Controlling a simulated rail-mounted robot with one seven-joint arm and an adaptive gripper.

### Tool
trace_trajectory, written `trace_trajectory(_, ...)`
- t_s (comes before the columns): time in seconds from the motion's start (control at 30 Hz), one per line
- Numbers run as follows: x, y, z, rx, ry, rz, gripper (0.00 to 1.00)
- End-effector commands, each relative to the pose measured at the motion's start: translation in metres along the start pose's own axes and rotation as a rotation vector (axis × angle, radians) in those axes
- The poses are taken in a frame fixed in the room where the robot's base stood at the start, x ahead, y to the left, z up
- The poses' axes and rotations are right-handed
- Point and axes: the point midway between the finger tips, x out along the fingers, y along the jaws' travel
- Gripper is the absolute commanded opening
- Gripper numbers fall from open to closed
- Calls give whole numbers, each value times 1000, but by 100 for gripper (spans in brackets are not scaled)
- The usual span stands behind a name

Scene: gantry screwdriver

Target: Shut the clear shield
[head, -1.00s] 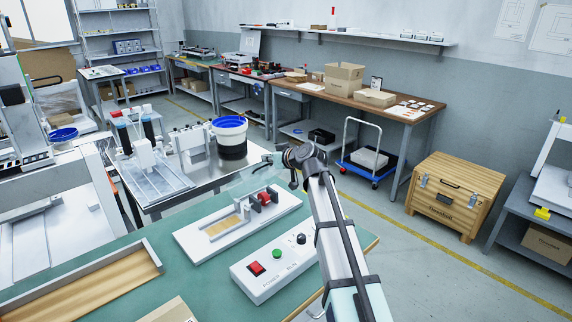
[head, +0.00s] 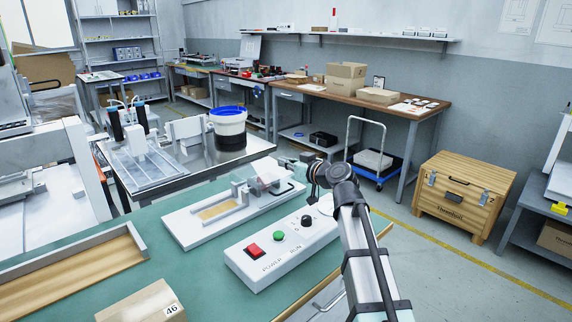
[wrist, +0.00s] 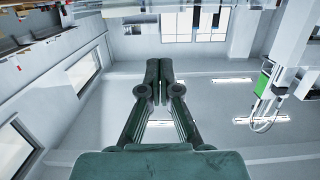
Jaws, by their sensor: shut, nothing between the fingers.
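The clear shield (head: 268,176) is on the white fixture (head: 192,228) on the green bench. It now sits low over the fixture's right end, with a reddish part behind it and a black handle (head: 291,189) at its right side. I cannot tell whether it is fully down. My gripper (head: 286,163) is just behind and above the shield, partly blending with it; whether they touch is unclear. In the wrist view my gripper's fingers (wrist: 158,80) are together and empty, and the shield does not show.
A white control box (head: 280,250) with a red switch, a green button and a black knob stands in front of the fixture, close to my arm. A wooden tray (head: 70,270) and a box marked 46 (head: 145,305) lie at the left and front. Bare green bench lies between.

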Motion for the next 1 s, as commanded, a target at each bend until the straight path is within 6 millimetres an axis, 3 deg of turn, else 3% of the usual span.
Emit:
trace_trajectory(0.7,-3,-2,6,-1,-1,-3,0)
trace_trajectory(0.87,-6,-2,-5,-1,0,-3,0)
trace_trajectory(1.0,-12,-2,-26,-2,1,-3,0)
